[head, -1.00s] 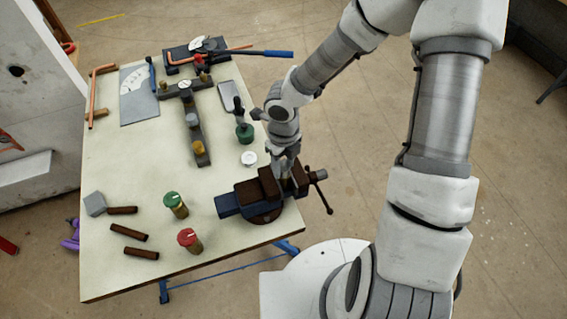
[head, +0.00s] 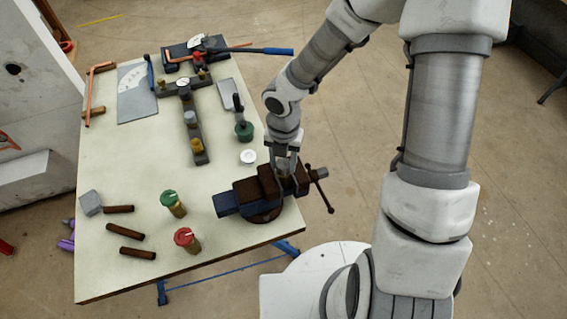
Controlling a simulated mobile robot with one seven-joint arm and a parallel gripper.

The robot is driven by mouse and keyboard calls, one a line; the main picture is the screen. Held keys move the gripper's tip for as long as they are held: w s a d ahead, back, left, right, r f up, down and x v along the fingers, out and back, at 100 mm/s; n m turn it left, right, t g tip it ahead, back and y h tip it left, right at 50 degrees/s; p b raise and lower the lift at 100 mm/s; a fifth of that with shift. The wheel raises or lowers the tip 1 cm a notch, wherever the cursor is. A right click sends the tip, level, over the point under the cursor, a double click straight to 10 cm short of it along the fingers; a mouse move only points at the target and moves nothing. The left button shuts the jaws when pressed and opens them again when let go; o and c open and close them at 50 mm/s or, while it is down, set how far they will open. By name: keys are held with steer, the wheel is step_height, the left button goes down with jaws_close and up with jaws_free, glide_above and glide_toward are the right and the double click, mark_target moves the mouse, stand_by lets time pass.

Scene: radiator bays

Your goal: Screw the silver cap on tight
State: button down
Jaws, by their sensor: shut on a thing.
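My gripper (head: 285,172) points down over the bench vise (head: 262,192) at the table's front right edge. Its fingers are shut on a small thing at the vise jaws. This appears to be the silver cap, but the fingers hide nearly all of it. A brass-coloured part (head: 300,176) shows at the jaws just right of the fingers. How the cap sits on it cannot be seen.
A white round dish (head: 248,157) and a green-based tool (head: 243,130) stand close behind the vise. A green-topped valve (head: 173,203) and a red-topped valve (head: 187,240) stand to the left. A dark manifold (head: 194,137) lies mid-table. The vise handle (head: 320,190) juts right.

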steer(key=m+b, duration=0.1)
steer(key=m, duration=0.4)
steer(key=shift+f, duration=0.1)
steer(key=m+b, duration=0.1)
steer(key=m, duration=0.3)
steer(key=shift+m+b, duration=0.3)
steer(key=shift+b, duration=0.1)
steer(key=m+b, duration=0.2)
steer(key=m, duration=0.4)
steer(key=shift+f+b, duration=0.1)
steer(key=shift+b, duration=0.2)
steer(key=m+b, duration=0.1)
steer(key=m, duration=0.2)
steer(key=shift+m, duration=0.6)
steer(key=c, duration=0.6)
jaws_free()
steer(key=shift+r, duration=0.2)
